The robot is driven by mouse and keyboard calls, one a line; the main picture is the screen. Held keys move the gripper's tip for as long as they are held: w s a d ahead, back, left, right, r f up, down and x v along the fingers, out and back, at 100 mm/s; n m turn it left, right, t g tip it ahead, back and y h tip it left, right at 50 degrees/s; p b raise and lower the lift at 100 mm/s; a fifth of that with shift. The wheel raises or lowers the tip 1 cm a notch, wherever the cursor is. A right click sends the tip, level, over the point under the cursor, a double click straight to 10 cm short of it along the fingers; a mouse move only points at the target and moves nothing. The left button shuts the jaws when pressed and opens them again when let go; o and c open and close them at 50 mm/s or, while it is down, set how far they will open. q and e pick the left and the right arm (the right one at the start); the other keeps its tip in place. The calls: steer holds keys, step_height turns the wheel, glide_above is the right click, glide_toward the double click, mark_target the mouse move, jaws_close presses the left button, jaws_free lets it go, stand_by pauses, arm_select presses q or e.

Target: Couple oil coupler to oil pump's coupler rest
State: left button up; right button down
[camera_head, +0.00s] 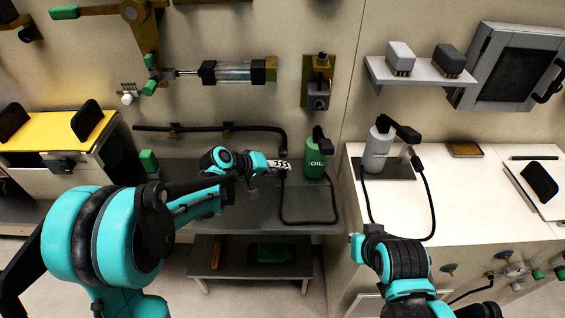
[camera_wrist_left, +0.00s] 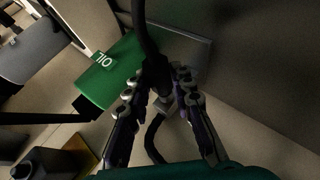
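The oil pump (camera_head: 314,166) is a green can marked OIL with a black top, on the grey bench; its green body also fills the upper left of the left wrist view (camera_wrist_left: 112,72). A thin black hose (camera_head: 309,222) loops from it over the bench front towards my left gripper (camera_head: 281,166). In the left wrist view, the gripper's fingers (camera_wrist_left: 160,82) stand either side of the dark oil coupler (camera_wrist_left: 158,75) with its metal part. Gaps show beside it, so the fingers look open. The coupler rest cannot be made out.
A black wall pipe (camera_head: 205,127) bends down at the left gripper. A grey can (camera_head: 379,150) with its own hose stands on the white counter (camera_head: 460,205) to the right. A bracket unit (camera_head: 319,88) hangs above the oil pump. The bench left of the gripper is largely covered by my arm.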

arm_select(q)
steer(key=o, duration=0.3)
steer(key=v, duration=1.2)
steer(key=s+a+f+y, duration=0.1)
steer(key=s+a+y, duration=0.1)
steer(key=s, duration=0.5)
steer(key=s+a+f+m+y, duration=0.1)
steer(key=s+a+y, duration=0.2)
steer(key=s, duration=0.3)
steer(key=s+a+f+m+t+y, duration=0.1)
steer(key=s+a+y, duration=0.2)
steer(key=s, duration=0.4)
steer(key=shift+s+a, duration=0.35)
steer(key=shift+a, duration=0.35)
